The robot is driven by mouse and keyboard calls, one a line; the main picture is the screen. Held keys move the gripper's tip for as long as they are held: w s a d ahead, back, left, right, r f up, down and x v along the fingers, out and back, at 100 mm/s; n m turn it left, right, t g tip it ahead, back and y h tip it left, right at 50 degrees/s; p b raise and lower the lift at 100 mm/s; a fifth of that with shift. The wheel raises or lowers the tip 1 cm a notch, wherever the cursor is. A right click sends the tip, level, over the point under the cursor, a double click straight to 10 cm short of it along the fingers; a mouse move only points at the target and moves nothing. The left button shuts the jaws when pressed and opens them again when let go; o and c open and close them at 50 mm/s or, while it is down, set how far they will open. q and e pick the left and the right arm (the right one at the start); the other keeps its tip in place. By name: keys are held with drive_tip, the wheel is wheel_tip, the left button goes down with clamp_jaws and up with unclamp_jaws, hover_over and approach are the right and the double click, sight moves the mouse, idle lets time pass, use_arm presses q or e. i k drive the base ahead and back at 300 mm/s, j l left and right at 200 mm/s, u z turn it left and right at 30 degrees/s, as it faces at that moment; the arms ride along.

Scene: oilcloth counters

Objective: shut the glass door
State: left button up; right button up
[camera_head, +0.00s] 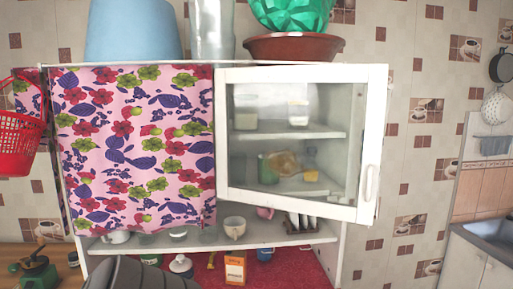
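The glass door (228,185) has a white frame and is on the right half of the white wall cabinet (338,262). Its pale handle (371,182) is at the right edge. The door stands ajar: its handle side is swung out toward me and reaches past the cabinet's right side. Shelves with dishes and food show through the glass. Neither of my grippers is in view. A dark grey rounded shape at the bottom left looks like part of my own arm, but I cannot be sure.
A floral curtain (135,150) covers the cabinet's left half. Cups and a white bowl (235,227) stand on the open shelf below the door. An orange box (235,267) is lower down. A red basket (20,135) hangs at left. The space right of the door looks clear.

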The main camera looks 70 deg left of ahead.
sight(376, 75)
drive_tip(key=u, duration=1.75)
